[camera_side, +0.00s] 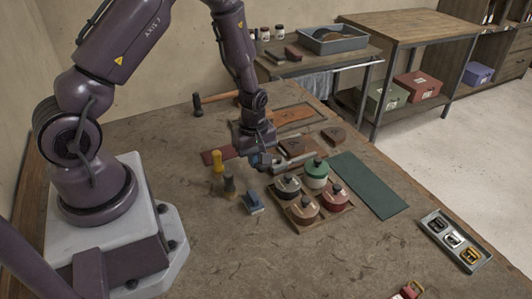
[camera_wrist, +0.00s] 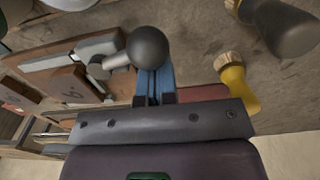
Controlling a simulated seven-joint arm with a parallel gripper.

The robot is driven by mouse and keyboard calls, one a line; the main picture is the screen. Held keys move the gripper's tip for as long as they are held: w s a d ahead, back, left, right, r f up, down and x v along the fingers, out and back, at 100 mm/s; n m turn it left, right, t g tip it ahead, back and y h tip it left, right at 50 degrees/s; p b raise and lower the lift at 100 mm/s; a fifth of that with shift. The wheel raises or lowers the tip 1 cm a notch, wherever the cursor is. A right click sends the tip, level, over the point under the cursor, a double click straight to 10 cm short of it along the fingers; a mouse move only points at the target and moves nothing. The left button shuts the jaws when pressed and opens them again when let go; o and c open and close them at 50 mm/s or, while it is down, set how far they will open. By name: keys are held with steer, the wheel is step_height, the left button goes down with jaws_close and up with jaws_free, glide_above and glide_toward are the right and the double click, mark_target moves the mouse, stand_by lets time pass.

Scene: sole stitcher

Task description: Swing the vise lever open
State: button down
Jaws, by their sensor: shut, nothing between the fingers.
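The vise (camera_wrist: 72,55) shows in the wrist view as grey metal jaws with brown blocks beside them. Its lever (camera_wrist: 117,60) is a short metal rod ending in a round black knob (camera_wrist: 148,47). My gripper (camera_wrist: 154,78) has its blue fingers shut together and empty, right at the knob. The knob covers the fingertips in that view, and I cannot tell whether they touch. In the side view my gripper (camera_side: 263,162) is low over the bench, at the left end of the vise (camera_side: 296,161). The knob is not clear there.
Yellow-handled (camera_side: 217,160) and dark-handled (camera_side: 229,187) tools stand left of the gripper, near a blue block (camera_side: 252,203). A wooden tray (camera_side: 318,219) of round pots is in front. A green mat (camera_side: 367,184) lies right. A hammer (camera_side: 198,104) lies behind. The front bench is mostly clear.

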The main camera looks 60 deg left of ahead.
steer(key=shift+w+d, duration=0.45)
steer(key=shift+d, duration=0.35)
steer(key=shift+a, duration=0.65)
step_height(320, 180, up, 6)
stand_by(0.9)
